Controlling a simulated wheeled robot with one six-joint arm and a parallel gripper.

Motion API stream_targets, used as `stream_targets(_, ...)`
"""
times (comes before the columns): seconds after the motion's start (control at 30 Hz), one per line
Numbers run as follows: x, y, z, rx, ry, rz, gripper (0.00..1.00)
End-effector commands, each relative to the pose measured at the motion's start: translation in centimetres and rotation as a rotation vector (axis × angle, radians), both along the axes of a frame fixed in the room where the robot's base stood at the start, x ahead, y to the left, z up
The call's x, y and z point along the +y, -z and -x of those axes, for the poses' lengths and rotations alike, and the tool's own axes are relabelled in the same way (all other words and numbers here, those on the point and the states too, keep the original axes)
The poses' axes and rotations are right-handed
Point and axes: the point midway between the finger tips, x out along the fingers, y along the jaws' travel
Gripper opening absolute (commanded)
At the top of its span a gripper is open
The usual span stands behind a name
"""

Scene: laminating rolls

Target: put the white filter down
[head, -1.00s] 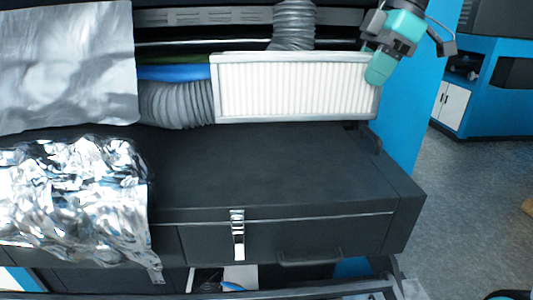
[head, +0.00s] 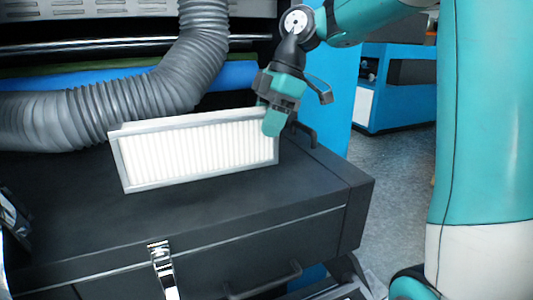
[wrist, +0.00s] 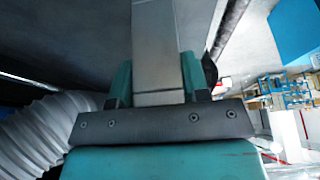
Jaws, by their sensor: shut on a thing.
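The white filter (head: 195,154) is a pleated rectangular panel in a grey frame. It stands on its long edge, slightly tilted in the head view, at the dark chest top. I cannot tell for sure whether its lower edge touches the top. My gripper (head: 272,118) is shut on the filter's right end, near its upper corner. In the wrist view the filter's grey frame edge (wrist: 156,50) runs between the two teal fingers of my gripper (wrist: 158,85). The fingers hide part of the filter's right end.
The dark chest (head: 230,215) has a metal latch (head: 162,268) and free room on its top in front of the filter. A grey corrugated hose (head: 150,95) lies behind and left. A blue roll (head: 225,76) is behind. A small black handle (head: 303,132) stands near the chest's right edge.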

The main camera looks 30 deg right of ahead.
Motion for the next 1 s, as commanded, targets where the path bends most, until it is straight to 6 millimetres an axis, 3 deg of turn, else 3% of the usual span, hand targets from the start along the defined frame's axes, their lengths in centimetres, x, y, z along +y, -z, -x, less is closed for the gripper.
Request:
stream_targets(0.33,0.0,4.3,0.0,0.001,0.001,-0.001,0.08)
stream_targets(0.73,-0.1,4.9,0.0,-0.001,0.002,0.001,0.08)
stream_targets(0.77,-0.1,4.8,0.0,0.0,0.002,0.001,0.49)
stream_targets(0.8,-0.1,4.7,0.0,0.0,0.002,0.001,0.58)
stream_targets(0.87,-0.1,4.7,0.0,0.0,0.002,0.001,0.68)
stream_targets(1.0,-0.1,4.7,0.0,0.0,0.002,0.001,0.68)
